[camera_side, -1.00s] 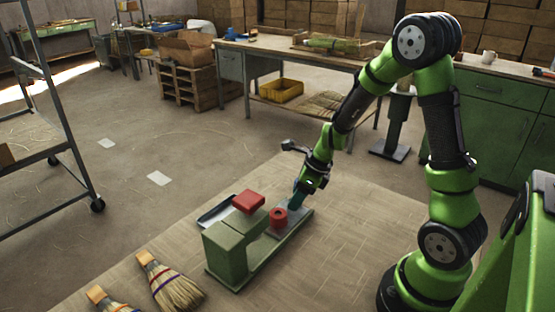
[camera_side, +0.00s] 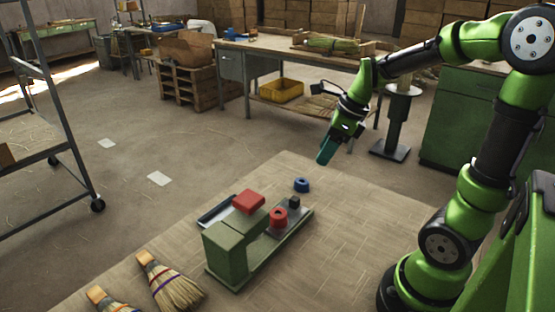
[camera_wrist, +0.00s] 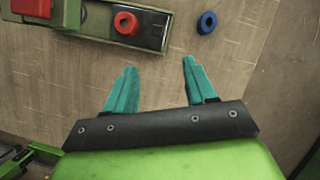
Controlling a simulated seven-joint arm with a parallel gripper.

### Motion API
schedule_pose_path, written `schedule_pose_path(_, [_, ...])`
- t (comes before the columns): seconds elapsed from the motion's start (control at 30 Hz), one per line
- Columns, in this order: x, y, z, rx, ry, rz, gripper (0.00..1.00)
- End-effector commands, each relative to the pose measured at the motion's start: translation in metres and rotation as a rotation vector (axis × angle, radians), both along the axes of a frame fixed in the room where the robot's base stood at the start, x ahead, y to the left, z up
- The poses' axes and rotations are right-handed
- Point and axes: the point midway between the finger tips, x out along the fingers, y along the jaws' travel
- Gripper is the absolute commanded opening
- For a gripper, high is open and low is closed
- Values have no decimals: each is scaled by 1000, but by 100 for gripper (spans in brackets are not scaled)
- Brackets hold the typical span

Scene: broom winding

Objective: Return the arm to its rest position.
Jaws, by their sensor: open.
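My gripper (camera_side: 325,152) is raised above the back right of the wooden work surface, clear of everything on it. In the wrist view its two teal fingers (camera_wrist: 157,88) are apart with nothing between them. The green winding machine (camera_side: 228,252) stands below and to the left in the side view. A red block (camera_side: 249,201) sits on its top and a red spool (camera_side: 278,217) stands on its bed near a small dark block (camera_side: 295,202). The red spool also shows in the wrist view (camera_wrist: 126,23).
A blue ring (camera_side: 301,185) lies on the work surface behind the machine. Two brooms (camera_side: 172,284) lie at the front left. A bench (camera_side: 300,55) stands behind and a metal rack (camera_side: 50,110) at the left. The right of the work surface is clear.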

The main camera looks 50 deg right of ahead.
Motion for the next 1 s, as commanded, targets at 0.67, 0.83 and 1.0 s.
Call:
schedule_pose_path(0.67, [-8, 17, 0, -226, -91, 571, 55])
schedule_pose_path(0.83, [-20, 56, 14, -478, -226, 1146, 55])
schedule_pose_path(1.0, [-40, 102, 31, -794, -364, 1717, 55])
